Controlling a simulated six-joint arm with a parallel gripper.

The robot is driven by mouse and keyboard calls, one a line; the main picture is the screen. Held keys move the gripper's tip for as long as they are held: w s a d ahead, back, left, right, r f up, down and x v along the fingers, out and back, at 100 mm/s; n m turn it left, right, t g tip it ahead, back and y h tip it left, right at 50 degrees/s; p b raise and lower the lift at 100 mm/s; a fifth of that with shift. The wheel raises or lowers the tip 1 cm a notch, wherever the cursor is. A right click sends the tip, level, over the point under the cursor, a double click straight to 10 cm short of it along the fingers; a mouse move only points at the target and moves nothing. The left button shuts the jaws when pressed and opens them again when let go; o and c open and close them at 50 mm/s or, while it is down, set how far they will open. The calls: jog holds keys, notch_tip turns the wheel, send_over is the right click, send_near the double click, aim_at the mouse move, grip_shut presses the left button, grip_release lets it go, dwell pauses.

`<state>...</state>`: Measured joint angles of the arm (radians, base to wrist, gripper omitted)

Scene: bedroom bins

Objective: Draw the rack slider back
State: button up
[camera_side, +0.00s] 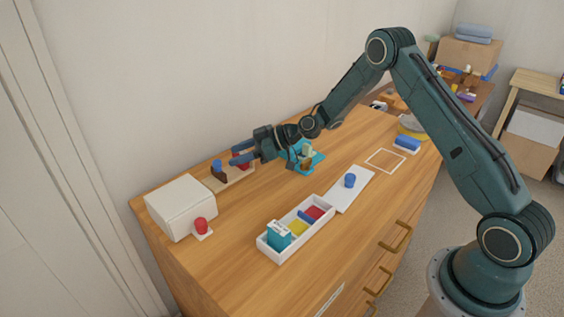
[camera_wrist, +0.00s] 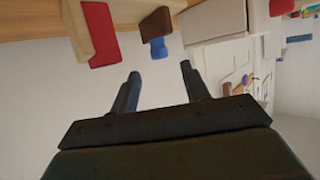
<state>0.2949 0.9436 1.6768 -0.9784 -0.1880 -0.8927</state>
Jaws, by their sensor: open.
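A light wooden rack (camera_side: 238,177) lies near the wall, just right of the white box. On it sit a dark brown block (camera_side: 219,174) with a blue knob (camera_side: 217,164) and a red piece (camera_side: 240,160). In the wrist view the brown block (camera_wrist: 157,22), its blue end (camera_wrist: 158,47) and the red piece (camera_wrist: 101,38) show on the wooden rack (camera_wrist: 76,30). I cannot tell for certain which piece is the slider. My gripper (camera_side: 234,159) is open and empty over the rack, close to the blue knob. In the wrist view the fingertips (camera_wrist: 160,71) are apart from the blue end.
A white box (camera_side: 180,205) and a red knob (camera_side: 201,226) on a small plate stand left. A white compartment tray (camera_side: 268,251), a white board (camera_side: 352,186) with a blue cylinder (camera_side: 350,180), and a teal fixture (camera_side: 312,155) stand right. The wall is close behind the rack.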

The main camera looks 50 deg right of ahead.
aim_at(215, 164)
jog(key=x, duration=0.7)
jog(key=shift+w+a+f, duration=0.1)
jog(key=c, duration=1)
jog(key=shift+a, duration=0.9)
jog(key=o, duration=1)
jog(key=shift+d, duration=0.1)
